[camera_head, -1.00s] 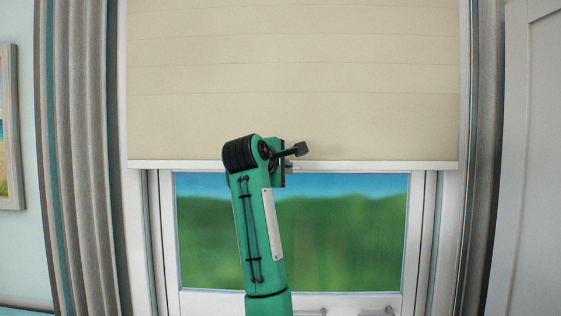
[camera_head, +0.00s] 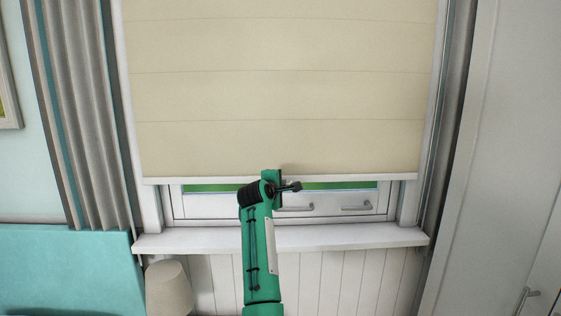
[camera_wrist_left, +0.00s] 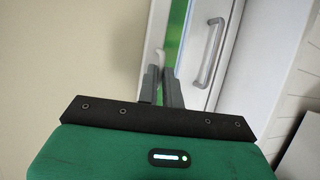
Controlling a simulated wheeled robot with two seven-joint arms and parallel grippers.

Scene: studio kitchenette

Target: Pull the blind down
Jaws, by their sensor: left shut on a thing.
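The cream blind (camera_head: 280,95) covers most of the window, its pale bottom bar (camera_head: 350,178) hanging a little above the sill. A thin strip of green outdoors shows below the bar. My left gripper (camera_head: 281,178) is at the middle of the bottom bar, its fingers mostly hidden behind my wrist. In the left wrist view its two fingers (camera_wrist_left: 161,78) are close together at the blind's bottom edge (camera_wrist_left: 158,35), shut on it; the exact grip point is hard to see. My right gripper is not in view.
The white window sill (camera_head: 330,237) lies below the blind, with metal window handles (camera_head: 296,208) just above it. A grey curtain (camera_head: 80,110) hangs at left. A lampshade (camera_head: 168,287) and a teal panel (camera_head: 65,268) are at lower left. A white cabinet (camera_head: 500,150) stands at right.

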